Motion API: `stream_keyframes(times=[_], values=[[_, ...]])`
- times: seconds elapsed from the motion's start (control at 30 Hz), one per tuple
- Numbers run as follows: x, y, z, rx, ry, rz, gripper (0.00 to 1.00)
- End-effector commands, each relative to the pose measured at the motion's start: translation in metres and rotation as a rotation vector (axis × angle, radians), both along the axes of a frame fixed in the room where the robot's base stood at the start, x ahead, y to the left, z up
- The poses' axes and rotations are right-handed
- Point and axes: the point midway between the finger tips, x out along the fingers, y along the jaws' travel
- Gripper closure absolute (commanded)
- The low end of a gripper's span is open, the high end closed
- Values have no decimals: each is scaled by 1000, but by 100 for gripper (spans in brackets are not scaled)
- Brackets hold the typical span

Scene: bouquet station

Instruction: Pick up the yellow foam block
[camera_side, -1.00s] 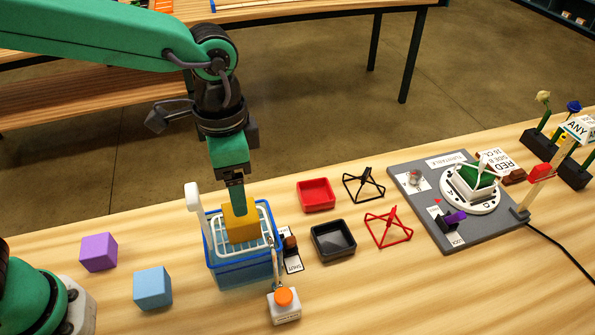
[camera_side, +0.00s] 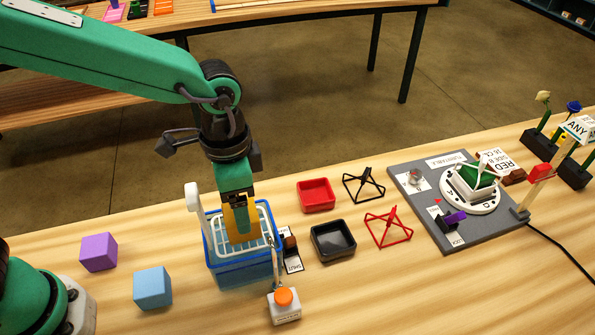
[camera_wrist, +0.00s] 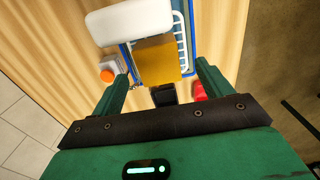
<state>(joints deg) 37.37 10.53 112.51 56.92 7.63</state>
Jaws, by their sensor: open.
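The yellow foam block (camera_side: 243,232) rests at the white rack in the top of the blue bin (camera_side: 240,275). My gripper (camera_side: 238,210) is over the block from above, with a finger covering part of its near side. In the wrist view, the yellow block (camera_wrist: 158,62) lies between the two green fingers of my open gripper (camera_wrist: 162,78), with a gap on each side. A white rounded part (camera_wrist: 130,22) of the bin shows beside the block there. The block's far side is hidden in the side view.
A purple block (camera_side: 98,252) and a blue block (camera_side: 152,288) stand left of the bin. An orange-topped button box (camera_side: 284,306) stands in front. Red (camera_side: 316,195) and black (camera_side: 333,241) trays and a turntable (camera_side: 470,190) are to the right.

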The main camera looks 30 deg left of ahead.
Motion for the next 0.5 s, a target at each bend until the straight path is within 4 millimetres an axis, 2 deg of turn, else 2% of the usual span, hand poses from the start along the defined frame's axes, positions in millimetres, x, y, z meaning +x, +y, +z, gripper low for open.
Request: stream_keyframes(times=[0.3, 0.5], values=[[-2, -1, -36, 2, 2, 0, 22], [-2, -1, -44, 1, 1, 0, 22]])
